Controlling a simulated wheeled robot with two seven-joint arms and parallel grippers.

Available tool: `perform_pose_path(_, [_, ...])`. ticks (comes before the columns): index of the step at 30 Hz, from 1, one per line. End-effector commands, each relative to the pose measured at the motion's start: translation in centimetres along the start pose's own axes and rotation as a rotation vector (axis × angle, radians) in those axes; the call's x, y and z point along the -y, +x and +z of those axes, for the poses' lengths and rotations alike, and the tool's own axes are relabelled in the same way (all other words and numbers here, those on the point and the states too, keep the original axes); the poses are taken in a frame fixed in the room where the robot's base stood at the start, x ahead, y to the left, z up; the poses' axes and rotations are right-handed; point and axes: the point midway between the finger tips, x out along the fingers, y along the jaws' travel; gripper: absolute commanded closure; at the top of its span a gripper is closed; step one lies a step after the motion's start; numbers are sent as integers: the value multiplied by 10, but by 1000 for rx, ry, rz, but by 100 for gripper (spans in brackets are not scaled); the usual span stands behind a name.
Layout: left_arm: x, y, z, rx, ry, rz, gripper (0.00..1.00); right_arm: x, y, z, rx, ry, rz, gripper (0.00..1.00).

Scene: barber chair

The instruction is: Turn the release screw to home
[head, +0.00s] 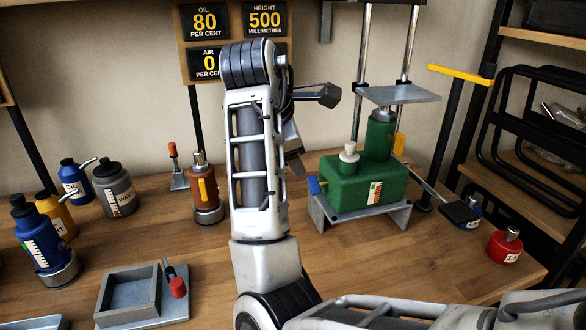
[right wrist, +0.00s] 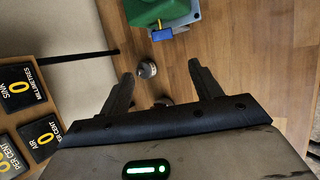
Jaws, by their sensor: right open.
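The green hydraulic unit (head: 365,180) stands on a grey metal stand at the right of the bench. A small blue knob (head: 314,186) sticks out of its left side and looks like the release screw. In the right wrist view the blue knob (right wrist: 162,34) shows beside the green body at the top, with a thin yellow mark. My right gripper (right wrist: 161,70) is open and empty, its two dark fingers spread below the knob and apart from it. In the head view it is mostly hidden behind my right forearm. My left gripper is not in view.
An orange-brown bottle (head: 206,190) stands left of my arm. Blue and grey bottles (head: 115,190) are at the left, a grey tray (head: 133,293) at the front. A red pot (head: 503,247) stands at the right. Signs (head: 203,22) hang behind. A round metal top (right wrist: 147,68) shows between my fingers.

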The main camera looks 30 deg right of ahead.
Motion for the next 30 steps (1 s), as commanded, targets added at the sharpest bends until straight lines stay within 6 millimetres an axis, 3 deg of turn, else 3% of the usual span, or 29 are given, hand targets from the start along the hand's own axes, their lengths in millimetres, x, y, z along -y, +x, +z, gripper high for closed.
perform_pose_path(5, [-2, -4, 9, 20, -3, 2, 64, 1, 22, 2, 5, -7, -8, 36])
perform_pose_path(9, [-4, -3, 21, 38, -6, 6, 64, 2, 52, 0, 3, -6, -8, 36])
perform_pose_path(21, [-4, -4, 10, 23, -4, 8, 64, 2, 132, 0, -1, -4, -6, 36])
perform_pose_path(30, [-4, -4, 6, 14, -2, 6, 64, 1, 156, 0, -2, -4, -3, 36])
